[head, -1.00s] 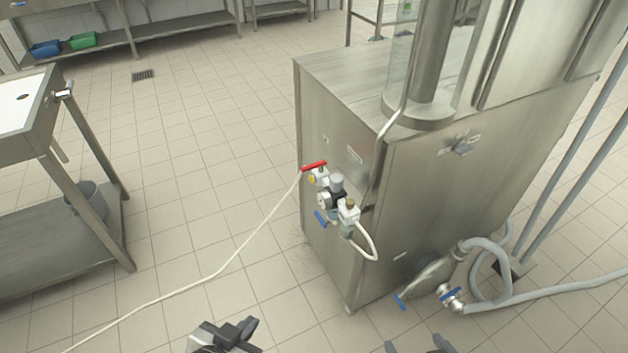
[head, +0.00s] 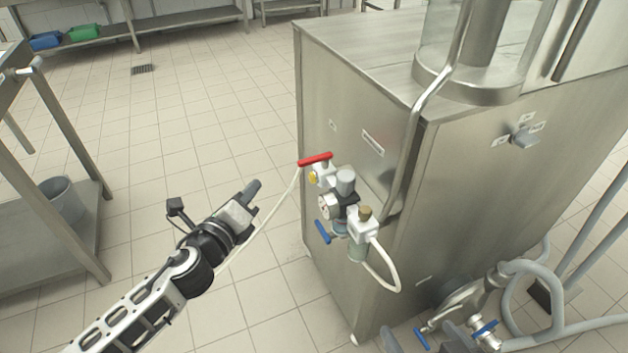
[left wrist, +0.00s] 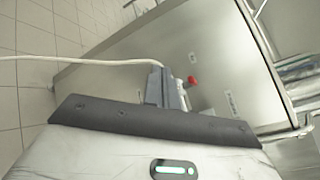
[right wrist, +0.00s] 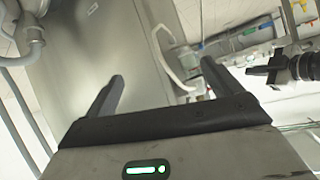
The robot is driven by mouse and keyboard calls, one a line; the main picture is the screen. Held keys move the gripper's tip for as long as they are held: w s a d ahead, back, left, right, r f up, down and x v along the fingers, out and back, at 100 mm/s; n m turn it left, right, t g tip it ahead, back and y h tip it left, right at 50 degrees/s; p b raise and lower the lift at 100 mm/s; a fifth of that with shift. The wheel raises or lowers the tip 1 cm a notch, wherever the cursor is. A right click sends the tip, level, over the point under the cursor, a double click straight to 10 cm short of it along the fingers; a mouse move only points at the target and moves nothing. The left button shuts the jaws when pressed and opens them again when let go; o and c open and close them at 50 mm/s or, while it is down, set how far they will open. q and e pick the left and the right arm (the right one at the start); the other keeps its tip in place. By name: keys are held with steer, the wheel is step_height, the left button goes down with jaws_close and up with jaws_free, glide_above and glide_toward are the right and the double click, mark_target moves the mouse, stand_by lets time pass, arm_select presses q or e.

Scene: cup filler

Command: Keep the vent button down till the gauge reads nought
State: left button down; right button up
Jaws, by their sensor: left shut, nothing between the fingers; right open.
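The air unit is on the side of a steel cabinet in the head view. It has a red handle (head: 315,160), a small yellow part (head: 312,177) under it that may be the vent button, and a gauge (head: 327,207) whose reading is too small to make out. My left gripper (head: 254,187) is shut and empty, left of the unit and apart from it. In the left wrist view its fingers (left wrist: 163,75) point toward the cabinet, with the red handle (left wrist: 192,79) just beyond. My right gripper (right wrist: 163,72) is open and empty, facing the cabinet's lower part.
The steel cabinet (head: 440,180) fills the right side. A white hose (head: 288,200) runs from the unit behind my left gripper. Blue-handled valves and grey hoses (head: 520,270) are low at right. A steel table with a bucket (head: 62,200) stands at left. The floor between is clear.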

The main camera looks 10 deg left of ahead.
mark_target(312, 178)
arm_select(q)
step_height(312, 178, down, 3)
steer(key=shift+s+r+b, duration=0.1)
steer(key=shift+r+b, duration=0.1)
steer(key=shift+b, duration=0.45)
steer(key=w+d, duration=0.5)
steer(key=d, duration=0.2)
steer(key=shift+d, duration=0.2)
steer(key=shift+w+d, duration=0.1)
stand_by(1.8)
steer(key=shift+w+d, duration=0.15)
steer(key=shift+d, duration=0.1)
steer(key=shift+w+d, duration=0.25)
steer(key=shift+d, duration=0.2)
stand_by(3.7)
